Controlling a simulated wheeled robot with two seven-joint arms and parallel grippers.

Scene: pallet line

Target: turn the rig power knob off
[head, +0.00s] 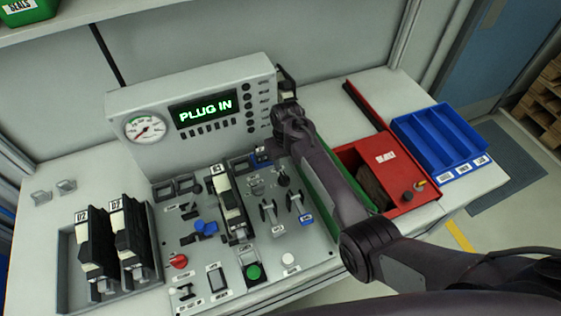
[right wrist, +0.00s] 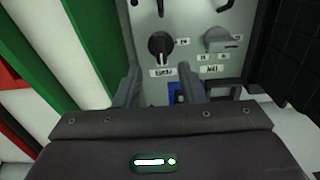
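A round black knob (right wrist: 160,47) stands on the grey panel, with a small label below it that I cannot read surely. It also shows as the dark knob (head: 283,178) in the head view. My right gripper (right wrist: 159,78) is open and empty. Its two fingers are apart, on the near side of the knob in the wrist view, not closed on it. In the head view my right gripper (head: 278,150) is partly hidden by my own arm above the panel's back edge. My left gripper is not in view.
A grey knob (right wrist: 222,40) sits beside the black one, and a blue part (right wrist: 177,92) shows between my fingers. The display (head: 206,110) reads PLUG IN. A red box (head: 385,165) and a blue tray (head: 440,140) stand to the right. Black modules (head: 95,240) stand at left.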

